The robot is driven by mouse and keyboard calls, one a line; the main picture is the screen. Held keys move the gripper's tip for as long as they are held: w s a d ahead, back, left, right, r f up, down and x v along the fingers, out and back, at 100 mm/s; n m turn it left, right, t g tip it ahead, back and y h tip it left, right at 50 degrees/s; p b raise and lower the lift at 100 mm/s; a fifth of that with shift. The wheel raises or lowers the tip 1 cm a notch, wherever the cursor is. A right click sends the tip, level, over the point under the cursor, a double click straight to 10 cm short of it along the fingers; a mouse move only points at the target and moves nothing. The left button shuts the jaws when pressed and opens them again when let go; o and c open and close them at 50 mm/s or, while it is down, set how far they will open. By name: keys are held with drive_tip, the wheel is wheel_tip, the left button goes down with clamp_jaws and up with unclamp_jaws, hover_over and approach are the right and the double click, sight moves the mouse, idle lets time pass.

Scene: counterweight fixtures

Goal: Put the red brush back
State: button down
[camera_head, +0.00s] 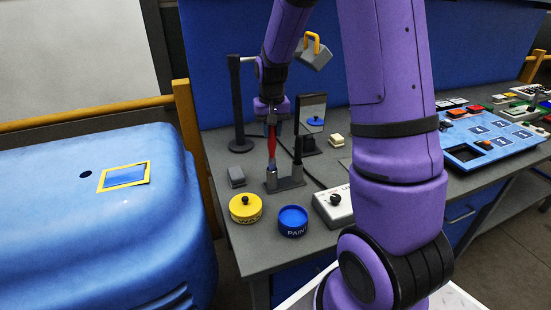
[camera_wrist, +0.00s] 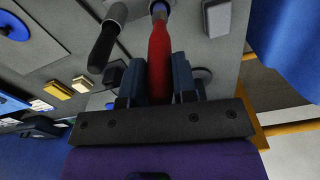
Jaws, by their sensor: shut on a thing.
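The red brush (camera_head: 271,140) hangs upright below my gripper (camera_head: 271,112) in the head view. In the wrist view the red handle (camera_wrist: 159,55) lies between my two dark fingers (camera_wrist: 158,82), which are shut on it. The brush's lower end is at a grey cup of the small holder (camera_head: 290,183) on the bench. I cannot tell how far it sits inside. A second tool with a black handle (camera_head: 298,150) stands in the holder's other cup, to the right; it also shows in the wrist view (camera_wrist: 103,45).
A yellow wax tin (camera_head: 245,208) and a blue paint tin (camera_head: 293,221) stand in front of the holder. A grey block (camera_head: 236,176) lies left of it. A dark post (camera_head: 237,110) and a mirror-like panel (camera_head: 312,115) stand behind. A blue panel with trays (camera_head: 490,140) lies right.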

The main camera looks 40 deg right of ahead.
sight(272, 157)
drive_tip(key=shift+f, duration=3.2)
drive_tip(key=c, duration=0.9)
unclamp_jaws()
drive_tip(key=shift+f, duration=0.1)
wheel_tip(272, 157, up, 12)
drive_tip(key=shift+s+a+r, duration=0.1)
drive_tip(key=shift+s+r, duration=0.05)
drive_tip(key=s+a+r+n+t, duration=0.2)
drive_tip(key=s+a+r, duration=0.3)
drive_tip(key=s+r, duration=0.3)
drive_tip(key=s+a+r+n+t, duration=0.1)
drive_tip(key=s+a+r+t, duration=0.1)
drive_tip(key=s+a+r, duration=0.55)
drive_tip(key=s+n+t, duration=0.1)
drive_tip(key=s+n, duration=0.1)
drive_tip(key=s, duration=0.8)
drive_tip(key=shift+s+a+f, duration=0.2)
drive_tip(key=shift+s+a, duration=0.05)
drive_tip(key=shift+s, duration=0.15)
